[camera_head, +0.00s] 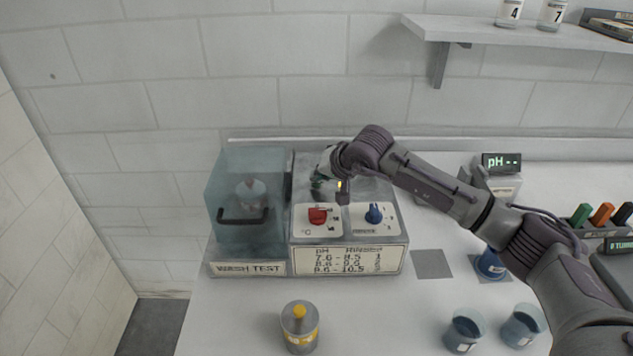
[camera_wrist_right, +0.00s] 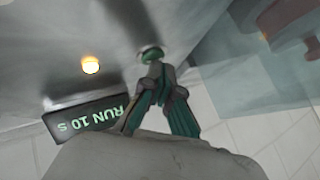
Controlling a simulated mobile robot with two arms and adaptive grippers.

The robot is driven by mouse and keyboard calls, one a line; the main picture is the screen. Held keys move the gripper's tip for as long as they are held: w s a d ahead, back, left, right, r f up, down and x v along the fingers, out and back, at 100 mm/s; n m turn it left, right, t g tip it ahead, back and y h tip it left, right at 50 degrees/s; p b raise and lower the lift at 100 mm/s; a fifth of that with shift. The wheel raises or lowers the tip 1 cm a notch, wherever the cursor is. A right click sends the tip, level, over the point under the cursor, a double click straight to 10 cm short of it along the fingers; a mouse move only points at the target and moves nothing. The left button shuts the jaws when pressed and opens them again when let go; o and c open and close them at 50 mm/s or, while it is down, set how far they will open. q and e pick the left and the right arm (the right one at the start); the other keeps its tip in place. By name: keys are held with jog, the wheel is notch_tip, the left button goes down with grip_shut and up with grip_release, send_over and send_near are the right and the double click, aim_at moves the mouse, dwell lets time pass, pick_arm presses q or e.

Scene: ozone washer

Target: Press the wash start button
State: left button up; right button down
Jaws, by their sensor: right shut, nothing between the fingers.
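The wash test machine (camera_head: 348,262) stands on the bench with a clear blue-tinted cover (camera_head: 222,195) on its left side. My right gripper (camera_head: 318,184) is over its metal top, behind the red knob. In the right wrist view my right gripper (camera_wrist_right: 153,68) is shut and empty, its tips at a round green button (camera_wrist_right: 151,52) on the metal panel. The tips seem to touch the button and hide part of it. An amber lamp (camera_wrist_right: 90,65) glows beside it. A display (camera_wrist_right: 88,118) reads "RUN 10 s", upside down. My left gripper is out of view.
A red knob (camera_head: 317,216) and a blue knob (camera_head: 374,214) sit on the machine's front. A grey bottle with a yellow cap (camera_head: 299,328) stands in front. Blue beakers (camera_head: 463,331) and a pH meter (camera_head: 501,163) are at right. A wall shelf (camera_head: 520,32) hangs above.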

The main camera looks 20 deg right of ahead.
aim_at(318, 184)
jog(key=shift+r, duration=0.85)
jog(key=shift+r, duration=0.1)
jog(key=shift+r+p, duration=1.2)
jog(key=shift+r, duration=1.25)
